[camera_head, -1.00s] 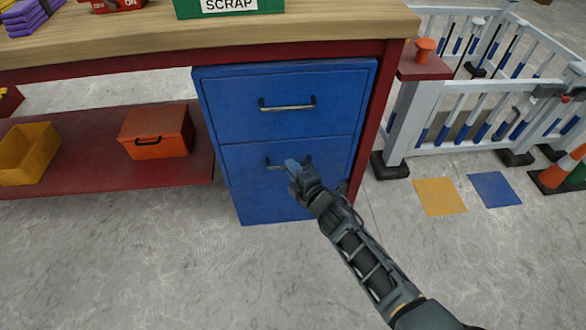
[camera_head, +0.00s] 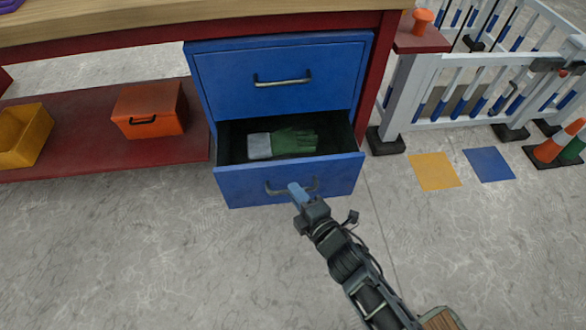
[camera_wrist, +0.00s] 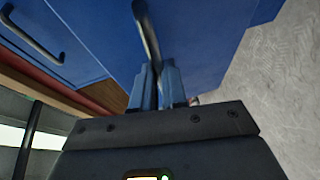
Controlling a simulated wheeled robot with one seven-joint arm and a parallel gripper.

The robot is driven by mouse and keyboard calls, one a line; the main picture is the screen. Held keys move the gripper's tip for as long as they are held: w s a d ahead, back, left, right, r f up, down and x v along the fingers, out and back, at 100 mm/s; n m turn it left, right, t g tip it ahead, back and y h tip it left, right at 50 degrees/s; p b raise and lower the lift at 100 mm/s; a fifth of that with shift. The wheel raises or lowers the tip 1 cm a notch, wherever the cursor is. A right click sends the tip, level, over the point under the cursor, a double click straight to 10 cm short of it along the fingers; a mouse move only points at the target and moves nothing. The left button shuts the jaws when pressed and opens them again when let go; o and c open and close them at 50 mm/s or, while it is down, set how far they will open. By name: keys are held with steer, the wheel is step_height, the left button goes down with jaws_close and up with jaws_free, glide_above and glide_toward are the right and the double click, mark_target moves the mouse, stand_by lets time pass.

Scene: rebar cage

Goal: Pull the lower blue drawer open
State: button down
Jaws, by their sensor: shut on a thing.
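The lower blue drawer (camera_head: 240,188) stands pulled out from the cabinet in the head view, with its dark inside showing. A green and grey glove (camera_head: 285,142) lies in it. My gripper (camera_head: 296,190) is at the drawer's front and is shut on its metal handle (camera_head: 313,186). In the wrist view the handle (camera_wrist: 148,35) runs down between my gripper's blue fingers (camera_wrist: 158,85). The upper blue drawer (camera_head: 310,90) is closed above.
An orange toolbox (camera_head: 150,122) and a yellow bin (camera_head: 36,130) sit on the red shelf (camera_head: 100,165) at left. A white barrier (camera_head: 450,90) and cones (camera_head: 558,143) stand at right. The floor in front of the drawer is clear.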

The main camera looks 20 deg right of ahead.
steer(key=s+a+b, duration=0.1)
steer(key=s+a, duration=0.2)
steer(key=s, duration=0.7)
steer(key=shift+s+a+b, duration=0.2)
steer(key=shift+s+b, duration=0.1)
steer(key=shift+f, duration=0.1)
steer(key=c, duration=1.2)
jaws_free()
steer(key=shift+o, duration=0.2)
steer(key=s+r+p, duration=0.1)
steer(key=s, duration=0.6)
steer(key=shift+s+d+r, duration=0.25)
steer(key=shift+s+d, duration=0.05)
